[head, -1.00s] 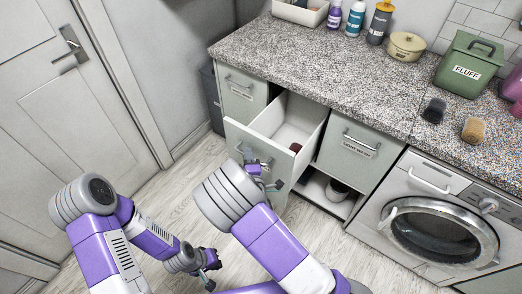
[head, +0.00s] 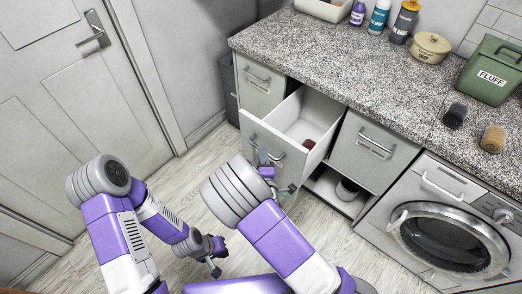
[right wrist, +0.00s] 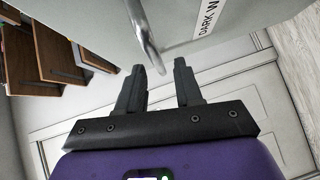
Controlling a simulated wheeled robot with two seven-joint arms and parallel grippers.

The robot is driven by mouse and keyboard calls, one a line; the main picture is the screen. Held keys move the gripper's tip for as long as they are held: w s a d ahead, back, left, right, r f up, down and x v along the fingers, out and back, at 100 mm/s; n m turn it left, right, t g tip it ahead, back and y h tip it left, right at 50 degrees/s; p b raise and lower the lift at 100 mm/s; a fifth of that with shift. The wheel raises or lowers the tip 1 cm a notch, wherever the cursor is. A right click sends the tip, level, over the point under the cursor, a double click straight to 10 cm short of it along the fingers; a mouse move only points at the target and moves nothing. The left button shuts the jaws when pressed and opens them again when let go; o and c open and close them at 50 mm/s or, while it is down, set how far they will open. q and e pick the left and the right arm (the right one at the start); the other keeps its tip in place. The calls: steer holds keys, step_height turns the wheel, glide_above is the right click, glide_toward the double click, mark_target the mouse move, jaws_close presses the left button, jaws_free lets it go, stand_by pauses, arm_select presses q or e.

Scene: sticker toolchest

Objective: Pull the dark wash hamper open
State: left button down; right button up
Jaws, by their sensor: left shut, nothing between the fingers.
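The dark wash hamper (head: 272,145) is a pale green pull-out front with a white box (head: 310,118) behind it, under the counter. It stands well out from the cabinet, and a dark red item lies inside. Its metal handle (right wrist: 146,38) and part of a "DARK W" label show in the right wrist view. My right gripper (head: 270,170) is at the hamper's front. Its two fingers (right wrist: 160,85) are apart, with the handle's end between the tips; contact is unclear. My left gripper (head: 213,258) is shut and empty, low over the floor, away from the hamper.
A closed "light wash" front (head: 368,148) and the washing machine (head: 445,215) stand right of the hamper. An open shelf (head: 330,192) holding a dark round item lies below. Another closed front (head: 260,88) is at left. A door (head: 75,110) stands further left. The floor between is clear.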

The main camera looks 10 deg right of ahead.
steer(key=s, duration=0.4)
steer(key=shift+s+r+p, duration=0.15)
steer(key=shift+r+p, duration=0.15)
